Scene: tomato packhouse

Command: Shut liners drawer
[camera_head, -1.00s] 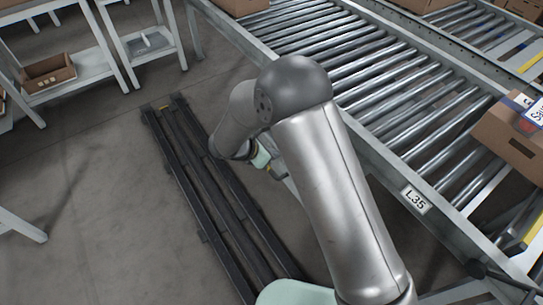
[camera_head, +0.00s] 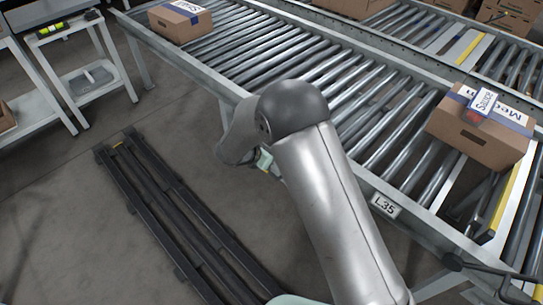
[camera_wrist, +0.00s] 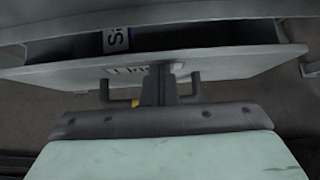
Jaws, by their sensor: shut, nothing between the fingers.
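In the wrist view the liners drawer (camera_wrist: 225,64) shows as a pale grey front panel with a partly hidden label. A dark bar handle (camera_wrist: 195,88) sticks out from the front. My gripper (camera_wrist: 158,82) is shut and empty, its fingers at the middle of the handle, close to the drawer front. I cannot tell whether they touch it. In the head view my arm hides the drawer and the fingers.
A roller conveyor (camera_head: 388,206) marked L35 runs along the right, carrying cardboard boxes (camera_head: 478,140) (camera_head: 180,22). Dark floor rails (camera_head: 165,215) lie left of my arm. A white shelf stand (camera_head: 92,80) is at the upper left. The floor between is clear.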

